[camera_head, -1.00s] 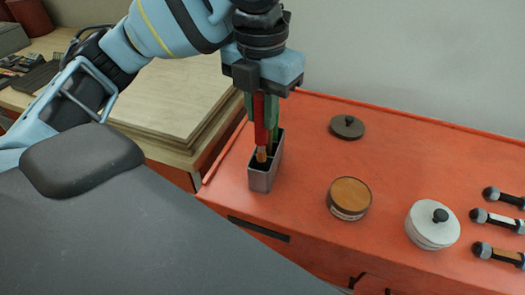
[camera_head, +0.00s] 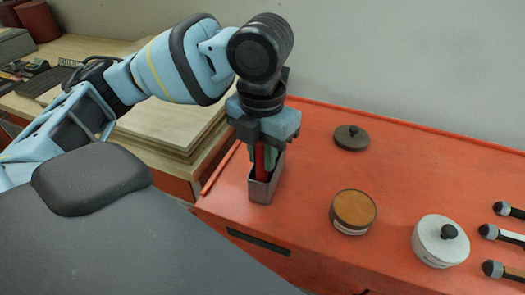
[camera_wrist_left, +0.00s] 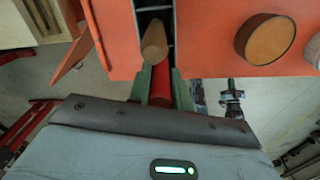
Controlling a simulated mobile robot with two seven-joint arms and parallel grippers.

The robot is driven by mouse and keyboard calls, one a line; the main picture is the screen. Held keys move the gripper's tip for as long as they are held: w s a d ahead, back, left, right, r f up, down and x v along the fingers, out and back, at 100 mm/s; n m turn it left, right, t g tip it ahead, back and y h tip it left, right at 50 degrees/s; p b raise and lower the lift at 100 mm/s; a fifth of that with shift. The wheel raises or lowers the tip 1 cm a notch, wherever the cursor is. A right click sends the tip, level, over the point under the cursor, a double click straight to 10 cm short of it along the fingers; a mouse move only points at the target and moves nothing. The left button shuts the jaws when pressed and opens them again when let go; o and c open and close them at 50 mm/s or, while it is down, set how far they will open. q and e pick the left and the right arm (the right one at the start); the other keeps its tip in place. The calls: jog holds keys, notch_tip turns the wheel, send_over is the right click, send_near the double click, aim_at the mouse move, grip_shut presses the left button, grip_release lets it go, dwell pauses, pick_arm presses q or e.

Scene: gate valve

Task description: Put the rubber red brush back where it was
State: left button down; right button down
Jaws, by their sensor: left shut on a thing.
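The red brush (camera_head: 260,160) is upright between the green fingers of my left gripper (camera_head: 264,155), which is shut on it. In the head view its lower end is inside the grey metal holder (camera_head: 262,190) near the left end of the orange bench top. In the left wrist view my left gripper (camera_wrist_left: 163,85) clasps the red handle (camera_wrist_left: 160,92), and the brush's tan end (camera_wrist_left: 154,42) points into the grey-walled holder (camera_wrist_left: 169,20). Whether the brush touches the holder's floor is hidden. My right gripper is not in view.
On the orange bench (camera_head: 310,150) stand a brown-topped tin (camera_head: 353,210), a white lidded pot (camera_head: 440,241) and a dark lid (camera_head: 351,137). Several black-knobbed handles (camera_head: 497,234) lie at the right. Stacked boards (camera_head: 185,115) sit left of the holder.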

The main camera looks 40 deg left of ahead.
pick_arm(q)
jog(key=shift+f, duration=0.1)
jog(key=c, duration=1.7)
grip_release()
jog(key=o, duration=0.4)
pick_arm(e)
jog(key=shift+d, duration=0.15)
pick_arm(q)
notch_tip(320, 180, up, 11)
jog(key=shift+r+p, duration=0.2)
jog(key=shift+p, duration=0.75)
jog(key=shift+r, duration=0.4)
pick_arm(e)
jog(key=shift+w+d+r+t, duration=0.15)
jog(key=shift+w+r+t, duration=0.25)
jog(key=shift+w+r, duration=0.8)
